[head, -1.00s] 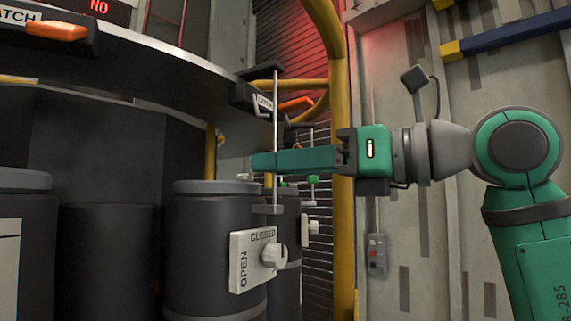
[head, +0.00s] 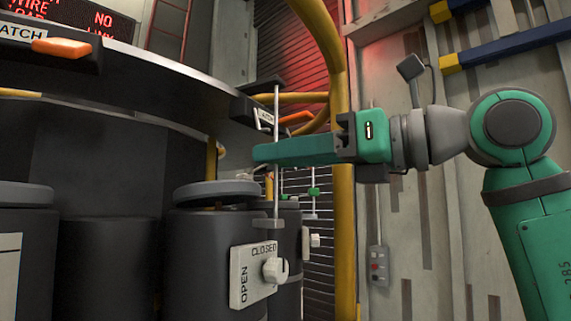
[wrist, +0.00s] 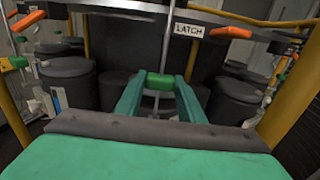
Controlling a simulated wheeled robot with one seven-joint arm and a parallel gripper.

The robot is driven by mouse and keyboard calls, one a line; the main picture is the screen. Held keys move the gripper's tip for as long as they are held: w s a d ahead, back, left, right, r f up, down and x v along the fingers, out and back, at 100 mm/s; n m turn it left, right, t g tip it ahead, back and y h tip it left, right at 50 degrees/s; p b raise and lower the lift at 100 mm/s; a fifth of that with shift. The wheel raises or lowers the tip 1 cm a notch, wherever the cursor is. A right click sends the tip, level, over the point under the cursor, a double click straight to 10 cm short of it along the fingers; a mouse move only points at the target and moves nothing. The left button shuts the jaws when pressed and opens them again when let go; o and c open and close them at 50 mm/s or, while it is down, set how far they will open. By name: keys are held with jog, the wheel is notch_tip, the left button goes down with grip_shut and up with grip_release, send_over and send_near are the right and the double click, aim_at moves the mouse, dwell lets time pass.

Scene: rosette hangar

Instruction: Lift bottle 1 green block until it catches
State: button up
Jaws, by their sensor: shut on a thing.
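Bottle 1 (head: 190,260) is a dark cylinder at centre left in the head view, with its grey lid (head: 215,193) tilted and standing off the rim. A thin upright rod (head: 276,115) runs beside it, from a bracket near the rim up to a dark bracket. My gripper (head: 262,153) reaches level from the right across the rod. In the wrist view my gripper (wrist: 160,83) is shut on the green block (wrist: 160,79), which sits between the fingertips. In the head view the fingers hide the block.
A plate marked OPEN and CLOSED (head: 254,275) with a pale knob (head: 275,270) is on the bottle's front. Another rod behind has its own green block (head: 313,191). An orange latch handle (head: 295,118) is near the rod top. A yellow post (head: 342,220) stands behind my gripper.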

notch_tip(320, 180, up, 6)
jog(key=shift+r, duration=0.15)
jog(key=o, duration=1.3)
jog(key=shift+c, duration=0.2)
jog(key=v, duration=0.9)
dwell(0.7)
dwell(0.5)
